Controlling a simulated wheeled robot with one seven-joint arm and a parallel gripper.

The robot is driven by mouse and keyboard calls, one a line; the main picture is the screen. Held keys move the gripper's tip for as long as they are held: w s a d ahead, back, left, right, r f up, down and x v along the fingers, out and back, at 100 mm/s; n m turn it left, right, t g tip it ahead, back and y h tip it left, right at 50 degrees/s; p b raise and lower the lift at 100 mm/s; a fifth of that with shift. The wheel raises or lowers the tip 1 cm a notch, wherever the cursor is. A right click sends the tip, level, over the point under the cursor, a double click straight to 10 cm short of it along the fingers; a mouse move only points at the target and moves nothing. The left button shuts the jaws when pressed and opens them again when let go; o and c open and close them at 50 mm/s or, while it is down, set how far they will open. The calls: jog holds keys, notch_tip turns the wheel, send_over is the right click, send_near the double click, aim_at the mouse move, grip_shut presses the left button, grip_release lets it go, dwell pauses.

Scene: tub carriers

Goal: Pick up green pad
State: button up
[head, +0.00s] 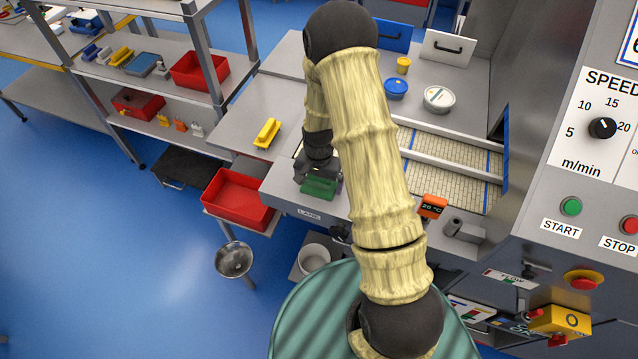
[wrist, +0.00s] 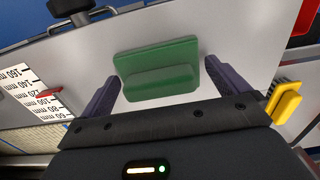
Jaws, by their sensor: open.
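In the wrist view the green pad (wrist: 158,69) sits between and just beyond my two fingers. My gripper (wrist: 163,85) is open, with one dark finger on each side of the pad and gaps on both sides. In the head view my gripper (head: 318,172) hangs right at the pad, partly hidden by my arm. I cannot tell its exact height above the pad.
A red bin (head: 238,198) stands below the front left edge. A scale with a red pointer (wrist: 48,94) is left of the gripper. The conveyor (head: 455,170) lies to the right.

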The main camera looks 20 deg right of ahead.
dwell(0.3)
jog(key=c, duration=0.7)
jog(key=shift+c, duration=0.2)
jog(key=shift+r, duration=0.55)
notch_tip(320, 180, up, 9)
jog(key=b, duration=0.3)
jog(key=shift+o, duration=1.3)
jog(key=shift+c, duration=0.7)
